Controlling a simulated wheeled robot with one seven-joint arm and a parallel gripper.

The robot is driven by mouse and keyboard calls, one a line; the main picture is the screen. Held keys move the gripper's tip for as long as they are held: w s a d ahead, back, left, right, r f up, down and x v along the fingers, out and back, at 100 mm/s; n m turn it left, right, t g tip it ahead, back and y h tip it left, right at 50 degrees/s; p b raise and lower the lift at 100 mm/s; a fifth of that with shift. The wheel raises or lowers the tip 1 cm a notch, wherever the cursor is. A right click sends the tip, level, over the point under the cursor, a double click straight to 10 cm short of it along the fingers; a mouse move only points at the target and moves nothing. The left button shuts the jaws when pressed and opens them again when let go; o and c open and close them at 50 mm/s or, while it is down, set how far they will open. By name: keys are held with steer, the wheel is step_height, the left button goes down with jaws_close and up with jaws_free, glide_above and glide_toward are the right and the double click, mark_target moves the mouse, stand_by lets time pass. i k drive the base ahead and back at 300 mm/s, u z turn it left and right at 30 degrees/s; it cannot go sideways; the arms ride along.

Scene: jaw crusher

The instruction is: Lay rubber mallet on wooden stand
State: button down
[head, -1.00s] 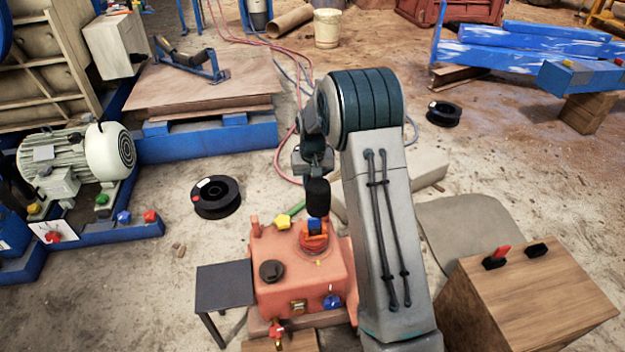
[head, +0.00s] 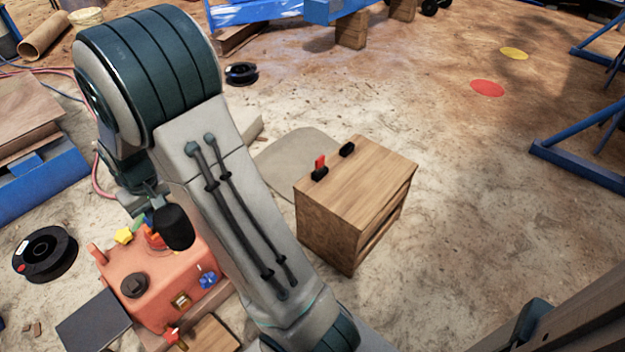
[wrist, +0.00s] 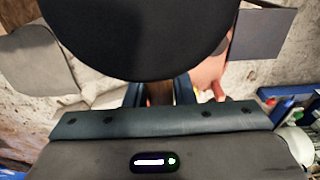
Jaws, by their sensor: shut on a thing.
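The rubber mallet shows its black head (head: 174,228) in the head view, at the left in front of the orange machine housing. In the wrist view its black head (wrist: 140,38) fills the top. My gripper (wrist: 160,92) is shut on its brown handle. In the head view my gripper (head: 146,203) is partly hidden by the arm and the mallet. The wooden stand (head: 345,215) is a brown box on the floor right of my arm. Two black holders stand on its top, one with a red piece (head: 320,162). The mallet is well apart from the stand.
The orange housing (head: 150,285) is below the mallet, with a dark plate (head: 92,320) beside it. A black spool (head: 44,254) lies at the left. A flat grey slab (head: 295,160) lies behind the stand. Floor right of the stand is open, up to blue frames (head: 580,168).

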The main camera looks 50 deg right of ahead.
mark_target(371, 184)
steer(key=u, duration=0.05)
steer(key=k, duration=0.2)
steer(key=z, duration=3.85)
steer(key=k, duration=1.2)
steer(key=u, duration=0.9)
steer(key=i, duration=1)
